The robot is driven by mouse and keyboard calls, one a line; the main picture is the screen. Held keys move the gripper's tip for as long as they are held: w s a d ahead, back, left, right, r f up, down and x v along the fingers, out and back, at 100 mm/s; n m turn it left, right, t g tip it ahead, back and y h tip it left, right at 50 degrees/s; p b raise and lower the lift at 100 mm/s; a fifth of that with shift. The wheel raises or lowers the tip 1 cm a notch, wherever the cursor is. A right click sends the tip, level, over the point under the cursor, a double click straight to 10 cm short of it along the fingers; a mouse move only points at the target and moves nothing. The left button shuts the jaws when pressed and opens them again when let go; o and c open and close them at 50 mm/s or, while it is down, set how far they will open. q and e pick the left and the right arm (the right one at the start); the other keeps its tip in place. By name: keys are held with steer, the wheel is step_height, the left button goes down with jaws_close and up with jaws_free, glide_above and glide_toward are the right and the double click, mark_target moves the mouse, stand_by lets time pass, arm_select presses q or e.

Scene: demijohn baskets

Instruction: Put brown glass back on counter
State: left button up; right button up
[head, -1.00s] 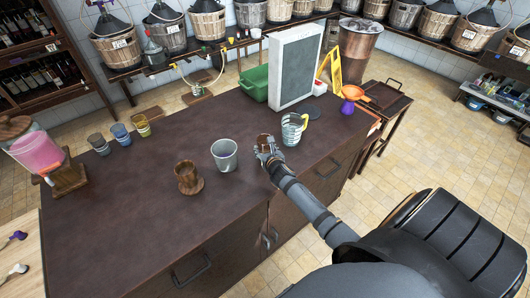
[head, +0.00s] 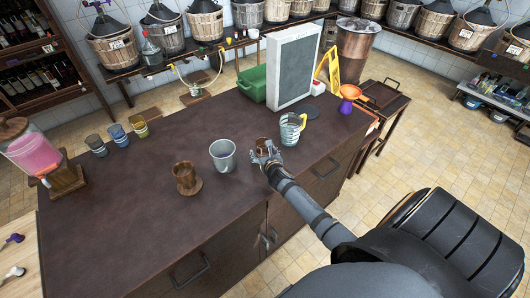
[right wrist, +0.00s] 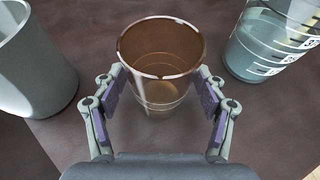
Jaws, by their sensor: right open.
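The brown glass (head: 262,144) stands upright on the dark counter (head: 130,215), near its right front part. In the right wrist view the brown glass (right wrist: 160,62) is see-through and empty, with its rim toward the camera. My right gripper (head: 266,153) is open at the near side of the glass. In the right wrist view the fingers of my right gripper (right wrist: 162,88) lie to the left and right of the glass, with its near wall between them. Whether the pads touch it is hard to tell. My left gripper is not in view.
A grey cup (head: 222,155) stands left of the glass and a measuring jug (head: 291,128) stands to its right. A wooden mug (head: 186,178) is farther left. A grey upright block (head: 292,68) and a green bin (head: 252,83) stand behind. The counter's front left is clear.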

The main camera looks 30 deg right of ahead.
steer(key=v, duration=1.2)
